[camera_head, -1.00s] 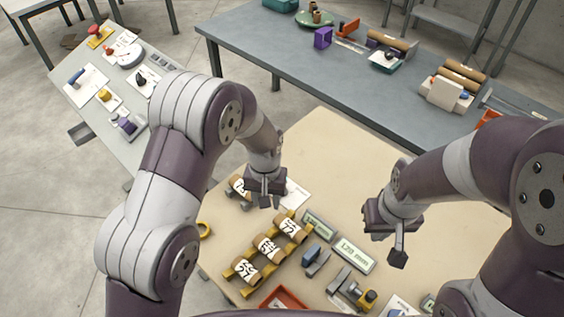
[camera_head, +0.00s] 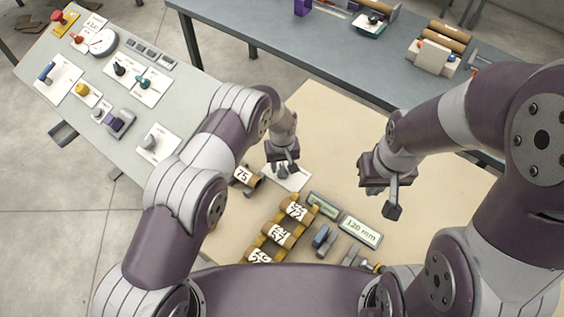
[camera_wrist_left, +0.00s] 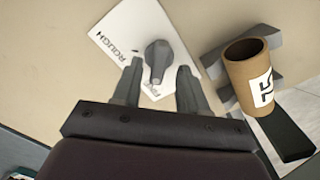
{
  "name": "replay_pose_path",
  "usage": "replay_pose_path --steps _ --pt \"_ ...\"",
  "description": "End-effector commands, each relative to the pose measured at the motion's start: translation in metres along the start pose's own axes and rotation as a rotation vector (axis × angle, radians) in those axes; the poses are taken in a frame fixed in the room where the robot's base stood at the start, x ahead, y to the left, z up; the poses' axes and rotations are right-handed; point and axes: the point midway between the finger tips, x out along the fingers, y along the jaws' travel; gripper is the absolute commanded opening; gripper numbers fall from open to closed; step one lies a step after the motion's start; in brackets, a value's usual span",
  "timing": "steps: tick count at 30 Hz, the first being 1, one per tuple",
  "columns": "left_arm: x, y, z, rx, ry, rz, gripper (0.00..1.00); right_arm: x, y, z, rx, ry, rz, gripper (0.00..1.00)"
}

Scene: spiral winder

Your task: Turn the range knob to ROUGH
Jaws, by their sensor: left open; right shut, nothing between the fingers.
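The range knob (camera_wrist_left: 158,58) is grey and teardrop-shaped, on a white card (camera_wrist_left: 130,28). In the left wrist view the word ROUGH is printed at the card's upper left. A second word lies by the knob's narrow lower end, which points towards it. My left gripper (camera_head: 284,171) is open over the card, which also shows in the head view (camera_head: 298,181). In the wrist view its fingers (camera_wrist_left: 158,85) stand either side of the knob's lower end; I cannot tell whether they touch it. My right gripper (camera_head: 393,208) is shut and empty above the table.
A cardboard tube marked 75 (camera_wrist_left: 250,78) sits in a grey holder close right of the knob. Several numbered tubes (camera_head: 279,236) lie on a yellow rack nearer me, beside a 120 mm display (camera_head: 360,231). The beige table (camera_head: 325,130) is clear behind the card.

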Motion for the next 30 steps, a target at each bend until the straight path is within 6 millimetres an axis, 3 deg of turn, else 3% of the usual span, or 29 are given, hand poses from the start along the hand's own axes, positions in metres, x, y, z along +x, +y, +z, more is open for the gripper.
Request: replay_pose_path --steps 11,13,15,16,30 --pt "0.011 0.0 0.0 0.001 0.0 0.0 0.43 -0.002 0.0 0.0 0.0 0.0 0.0 0.0" --pt "0.01 0.0 0.0 0.001 0.0 0.0 0.26 -0.002 0.0 0.0 0.0 0.0 0.0 0.0" --pt "0.01 0.0 0.0 0.001 0.0 0.0 0.04 -0.002 0.0 0.0 0.0 0.0 0.0 0.0" --pt "0.01 0.0 0.0 0.001 0.0 0.0 0.0 -0.002 0.0 0.0 0.0 0.0 0.0 0.0" --pt "0.013 0.0 0.001 0.08 -0.001 0.0 0.0 0.01 0.0 0.001 0.0 0.0 0.0 0.0"
